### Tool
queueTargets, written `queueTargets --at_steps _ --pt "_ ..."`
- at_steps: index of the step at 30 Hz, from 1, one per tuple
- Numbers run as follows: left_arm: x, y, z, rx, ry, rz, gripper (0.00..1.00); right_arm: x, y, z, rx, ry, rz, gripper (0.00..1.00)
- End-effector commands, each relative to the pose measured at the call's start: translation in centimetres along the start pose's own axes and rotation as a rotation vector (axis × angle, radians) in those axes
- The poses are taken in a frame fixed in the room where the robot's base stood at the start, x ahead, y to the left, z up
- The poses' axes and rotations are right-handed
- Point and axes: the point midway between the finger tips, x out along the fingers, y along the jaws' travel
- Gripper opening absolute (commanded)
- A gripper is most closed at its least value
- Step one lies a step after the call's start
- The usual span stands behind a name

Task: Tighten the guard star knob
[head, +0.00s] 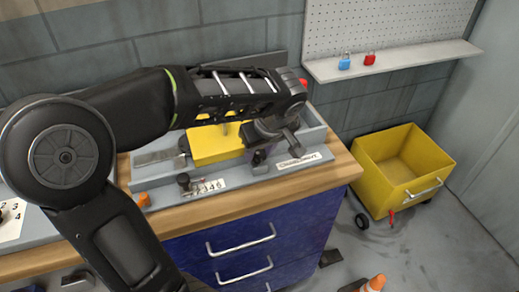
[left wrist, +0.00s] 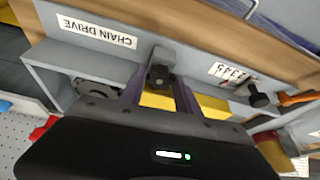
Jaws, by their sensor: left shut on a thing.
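The black guard star knob (head: 260,157) sits at the front edge of a grey tray-like fixture, left of the "CHAIN DRIVE" label. It also shows in the left wrist view (left wrist: 159,76), between my two fingers. My left gripper (head: 264,146) reaches down over the fixture from behind and is shut on this knob. The yellow guard (head: 212,146) lies beside the gripper, partly hidden by my arm; part of it shows between and beside the fingers in the left wrist view (left wrist: 160,100). My right gripper is not in view.
Another dark knob (head: 183,181) stands by the number label (head: 207,187), near an orange piece (head: 143,200). The fixture sits on a wooden bench with blue drawers (head: 225,250). A yellow bin (head: 405,170) stands right; blue and red padlocks (head: 370,59) sit on a shelf.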

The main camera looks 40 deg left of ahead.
Motion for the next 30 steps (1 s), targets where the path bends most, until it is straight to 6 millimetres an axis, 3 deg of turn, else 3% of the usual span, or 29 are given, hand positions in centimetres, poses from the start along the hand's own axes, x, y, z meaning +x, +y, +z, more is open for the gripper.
queueTargets --at_steps 8,21,30 --pt "0.1 -0.1 0.0 0.036 0.001 0.017 0.0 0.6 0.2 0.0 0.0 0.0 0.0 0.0" --pt "0.1 -0.4 -0.1 0.372 0.001 0.156 0.0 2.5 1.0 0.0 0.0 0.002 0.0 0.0" --pt "0.0 -0.4 -0.1 0.386 0.001 0.16 0.0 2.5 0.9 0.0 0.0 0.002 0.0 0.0"
